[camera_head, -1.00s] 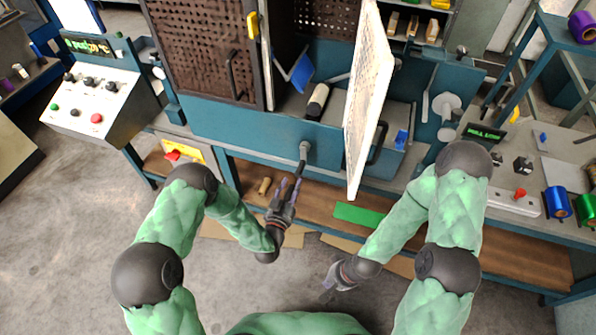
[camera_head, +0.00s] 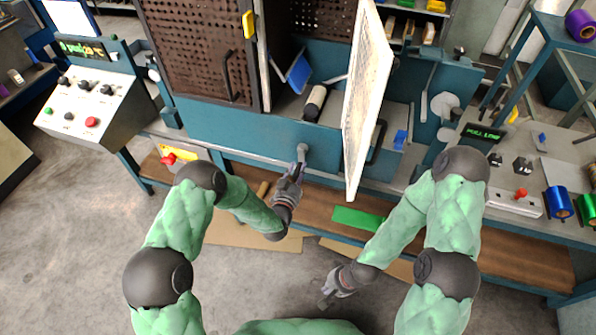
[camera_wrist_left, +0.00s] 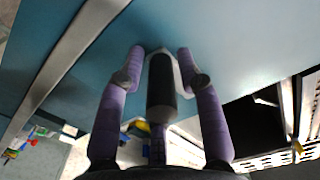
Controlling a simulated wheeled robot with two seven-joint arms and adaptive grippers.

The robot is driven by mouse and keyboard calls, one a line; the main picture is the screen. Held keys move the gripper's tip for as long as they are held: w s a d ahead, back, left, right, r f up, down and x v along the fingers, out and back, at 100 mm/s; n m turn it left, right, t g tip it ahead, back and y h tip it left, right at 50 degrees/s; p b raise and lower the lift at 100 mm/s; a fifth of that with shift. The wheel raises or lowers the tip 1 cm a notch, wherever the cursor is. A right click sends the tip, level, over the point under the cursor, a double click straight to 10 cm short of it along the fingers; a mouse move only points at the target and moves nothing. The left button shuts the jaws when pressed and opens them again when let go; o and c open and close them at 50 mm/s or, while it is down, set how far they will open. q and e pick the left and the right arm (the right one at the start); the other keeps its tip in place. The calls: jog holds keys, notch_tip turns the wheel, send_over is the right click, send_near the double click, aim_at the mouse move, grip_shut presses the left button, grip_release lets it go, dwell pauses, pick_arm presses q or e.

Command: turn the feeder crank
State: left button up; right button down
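The feeder crank (camera_head: 303,148) sticks out from the front of the blue machine, near the middle of the head view. In the left wrist view its dark cylindrical handle (camera_wrist_left: 161,85) lies between the two purple fingers. My left gripper (camera_head: 297,172) is at the crank and hides part of the handle in the head view. In the left wrist view the left gripper (camera_wrist_left: 160,62) is open, with one finger on each side of the handle and narrow gaps showing. My right gripper (camera_head: 326,293) hangs low over the floor, away from the crank; its finger opening is unclear.
A white door panel (camera_head: 367,100) stands swung outward just right of the crank. A wooden shelf (camera_head: 330,207) with a green sheet (camera_head: 358,218) runs below. A control console (camera_head: 95,100) stands at the left. Coloured spools (camera_head: 558,202) sit at the right.

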pick_arm(q)
grip_shut()
jog(key=shift+s+f, duration=0.1)
dwell(0.4)
